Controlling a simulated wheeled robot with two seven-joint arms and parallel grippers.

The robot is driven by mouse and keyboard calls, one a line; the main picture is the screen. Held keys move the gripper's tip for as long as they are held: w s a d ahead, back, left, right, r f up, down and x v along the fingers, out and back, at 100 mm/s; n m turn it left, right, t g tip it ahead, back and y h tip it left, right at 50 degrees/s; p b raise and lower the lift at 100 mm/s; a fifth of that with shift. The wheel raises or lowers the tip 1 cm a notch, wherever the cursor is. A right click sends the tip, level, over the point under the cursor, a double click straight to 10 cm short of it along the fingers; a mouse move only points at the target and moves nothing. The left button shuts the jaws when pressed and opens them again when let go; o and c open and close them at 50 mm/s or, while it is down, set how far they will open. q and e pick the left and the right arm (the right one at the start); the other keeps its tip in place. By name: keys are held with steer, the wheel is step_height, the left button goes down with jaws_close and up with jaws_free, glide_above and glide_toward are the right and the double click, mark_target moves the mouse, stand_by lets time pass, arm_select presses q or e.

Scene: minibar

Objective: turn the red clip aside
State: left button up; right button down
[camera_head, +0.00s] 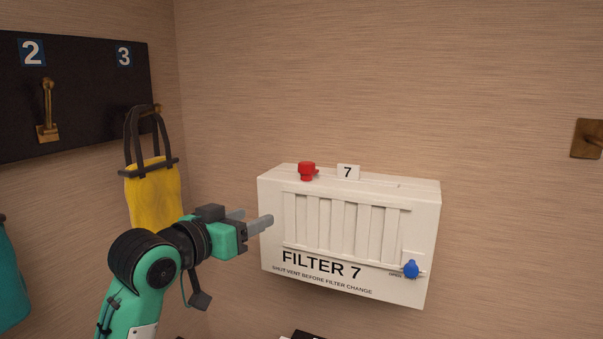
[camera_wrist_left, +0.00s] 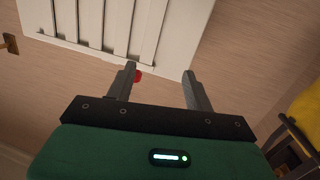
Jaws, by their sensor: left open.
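The red clip (camera_head: 307,171) sits on the top edge of the white filter box (camera_head: 350,285), left of the small "7" tag. My left gripper (camera_head: 252,220) is open and empty, at the left side of the box and lower than the clip, apart from it. In the left wrist view, a small part of the red clip (camera_wrist_left: 138,76) shows beside one finger of my left gripper (camera_wrist_left: 160,82), and most of it is hidden. The white box (camera_wrist_left: 168,35) fills the top of that view. My right gripper is in neither view.
A blue knob (camera_head: 411,269) is at the box's lower right, by a slatted vent (camera_head: 345,228). A yellow bag (camera_head: 153,199) hangs from a dark hook board (camera_head: 90,90) at left. A brass plate (camera_head: 587,138) is on the right wall. The space above the box is clear.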

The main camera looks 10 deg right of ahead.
arm_select(q)
steer(key=m+h, duration=0.2)
glide_toward(303, 164)
steer(key=v, duration=0.3)
steer(key=p+x, duration=0.6)
steer(key=x, duration=0.7)
steer(key=shift+p, duration=0.4)
steer(key=shift+w+d+f, duration=0.15)
steer(key=shift+w+d, duration=0.1)
steer(key=shift+d, duration=0.1)
steer(key=shift+w, duration=0.1)
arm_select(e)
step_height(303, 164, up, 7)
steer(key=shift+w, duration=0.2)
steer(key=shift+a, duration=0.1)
arm_select(q)
steer(key=shift+c, duration=0.6)
steer(key=c, duration=0.8)
steer(key=shift+c, duration=0.2)
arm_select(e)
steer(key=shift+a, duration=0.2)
